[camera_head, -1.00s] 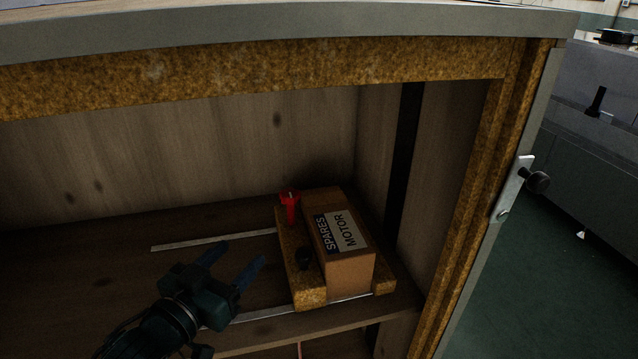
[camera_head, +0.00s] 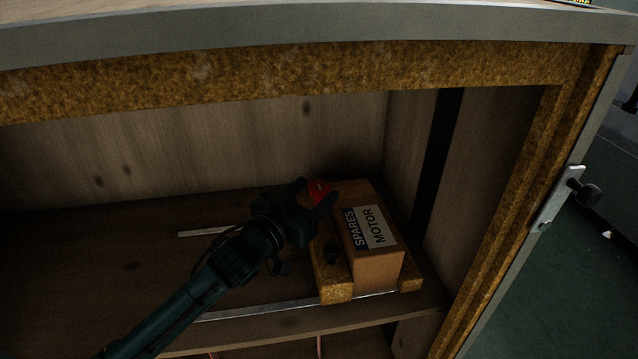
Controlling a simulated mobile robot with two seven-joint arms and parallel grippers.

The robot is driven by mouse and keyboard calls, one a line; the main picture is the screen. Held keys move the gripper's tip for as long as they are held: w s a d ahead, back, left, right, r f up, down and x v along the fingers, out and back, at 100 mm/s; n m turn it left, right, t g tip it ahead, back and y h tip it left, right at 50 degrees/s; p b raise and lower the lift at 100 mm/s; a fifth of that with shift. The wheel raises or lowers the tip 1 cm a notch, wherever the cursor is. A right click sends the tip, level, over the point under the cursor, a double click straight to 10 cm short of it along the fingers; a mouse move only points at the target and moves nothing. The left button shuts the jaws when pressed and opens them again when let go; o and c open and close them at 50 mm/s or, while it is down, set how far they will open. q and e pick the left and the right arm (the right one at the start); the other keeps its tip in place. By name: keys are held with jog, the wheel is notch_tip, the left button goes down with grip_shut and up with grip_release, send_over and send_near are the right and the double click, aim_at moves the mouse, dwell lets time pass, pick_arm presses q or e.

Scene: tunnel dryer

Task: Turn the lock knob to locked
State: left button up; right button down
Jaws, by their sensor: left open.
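Any marks for locked or unlocked are not readable. My right gripper is not in view.
The brown box (camera_head: 378,268) labelled SPARES MOTOR sits on the base, with a small black knob (camera_head: 331,253) at its left. Metal rails (camera_head: 262,312) run along the cabinet shelf. A black knob (camera_head: 585,193) is on the right frame's latch plate. The shelf's left is clear.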

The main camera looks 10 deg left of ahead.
pick_arm(q)
jog(key=shift+x, duration=1.3)
jog(key=shift+c, duration=0.5)
jog(key=c, duration=0.8)
jog(key=shift+c, duration=0.2)
